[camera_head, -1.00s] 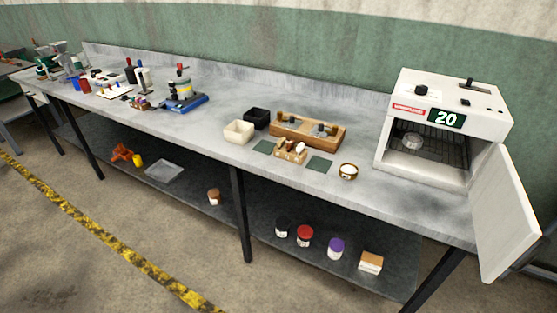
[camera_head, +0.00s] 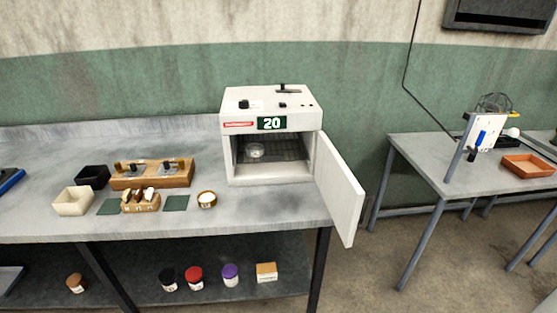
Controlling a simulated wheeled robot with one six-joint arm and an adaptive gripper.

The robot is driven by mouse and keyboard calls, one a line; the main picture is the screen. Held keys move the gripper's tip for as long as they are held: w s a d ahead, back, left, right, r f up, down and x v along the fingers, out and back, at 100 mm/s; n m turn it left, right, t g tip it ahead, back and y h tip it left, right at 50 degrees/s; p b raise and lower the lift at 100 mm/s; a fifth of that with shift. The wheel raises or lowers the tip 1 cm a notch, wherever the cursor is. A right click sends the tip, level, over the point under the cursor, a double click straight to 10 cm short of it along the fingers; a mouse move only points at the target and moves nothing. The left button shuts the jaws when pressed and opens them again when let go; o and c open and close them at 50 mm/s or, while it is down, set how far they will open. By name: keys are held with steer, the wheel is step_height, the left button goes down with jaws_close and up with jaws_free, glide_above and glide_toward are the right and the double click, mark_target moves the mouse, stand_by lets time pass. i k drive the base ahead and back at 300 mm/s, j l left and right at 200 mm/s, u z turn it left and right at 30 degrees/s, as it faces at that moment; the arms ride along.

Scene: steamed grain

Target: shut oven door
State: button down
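The white oven (camera_head: 233,165) stands at the right end of the grey bench, with a green display reading 20. Its door (camera_head: 341,192) is wide open, hinged on the oven's right side and swung out past the bench's right end. Inside, a small clear glass dish (camera_head: 256,150) sits on a wire rack (camera_head: 283,152). My gripper is not in view.
The bench (camera_head: 270,211) holds a wooden tool block (camera_head: 151,180), a round jar (camera_head: 206,199), and a white bin (camera_head: 72,200) left of the oven. Jars and a box stand on the shelf below. Open floor (camera_head: 368,270) separates the bench from another table (camera_head: 430,160) at right.

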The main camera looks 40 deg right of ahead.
mark_target(343, 197)
steer(key=l+u, duration=0.1)
steer(key=l, duration=1.25)
steer(key=k+l+u, duration=0.15)
steer(key=l, duration=0.5)
steer(key=l+u, duration=0.1)
steer(key=l, duration=0.6)
